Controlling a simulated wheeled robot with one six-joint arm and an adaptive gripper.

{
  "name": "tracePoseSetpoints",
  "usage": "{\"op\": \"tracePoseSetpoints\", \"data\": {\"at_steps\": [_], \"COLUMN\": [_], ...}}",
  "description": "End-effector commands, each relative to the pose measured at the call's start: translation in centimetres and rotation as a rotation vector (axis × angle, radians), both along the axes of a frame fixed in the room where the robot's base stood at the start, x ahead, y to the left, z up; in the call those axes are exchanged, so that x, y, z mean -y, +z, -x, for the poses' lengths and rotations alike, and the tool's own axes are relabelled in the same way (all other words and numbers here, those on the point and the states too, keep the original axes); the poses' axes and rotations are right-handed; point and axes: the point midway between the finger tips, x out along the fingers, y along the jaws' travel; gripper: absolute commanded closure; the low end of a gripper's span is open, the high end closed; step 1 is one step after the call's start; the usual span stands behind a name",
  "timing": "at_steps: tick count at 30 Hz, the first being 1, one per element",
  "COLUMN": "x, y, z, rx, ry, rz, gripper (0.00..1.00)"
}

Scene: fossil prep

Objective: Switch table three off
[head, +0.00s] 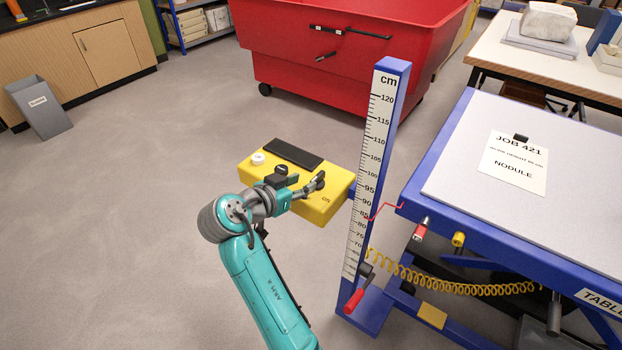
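The yellow control box (335,182) stands beside the blue table (440,165), behind the height post. Its top carries a white round piece (258,159), a black strip (293,152) and the letters ON near the front right. My gripper (313,185) is over the front part of the box, at a small dark part near the ON mark. I cannot tell whether the fingers touch or hold that part, or whether they are open. My gripper hides some of the box top. The table's label reads TABLE, with the rest cut off at the picture edge.
A blue post with a cm scale (378,140) and a red-handled crank (354,300) stand right of the box. A yellow coiled hose (470,286) hangs under the table. A red bin (340,70) is behind; a grey waste bin (40,110) is left.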

Motion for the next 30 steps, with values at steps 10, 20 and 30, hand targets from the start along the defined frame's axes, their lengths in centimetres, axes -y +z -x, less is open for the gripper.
{"op": "tracePoseSetpoints", "data": {"at_steps": [10, 20, 30], "x": [-2.2, -2.3, -2.3], "y": [1.4, 1.5, 1.5], "z": [2.7, 2.9, 2.9], "rx": [-0.001, -0.001, -0.001], "ry": [0.000, -0.001, 0.000], "rz": [-0.001, 0.000, -0.001], "gripper": [0.60, 0.60, 0.60]}}
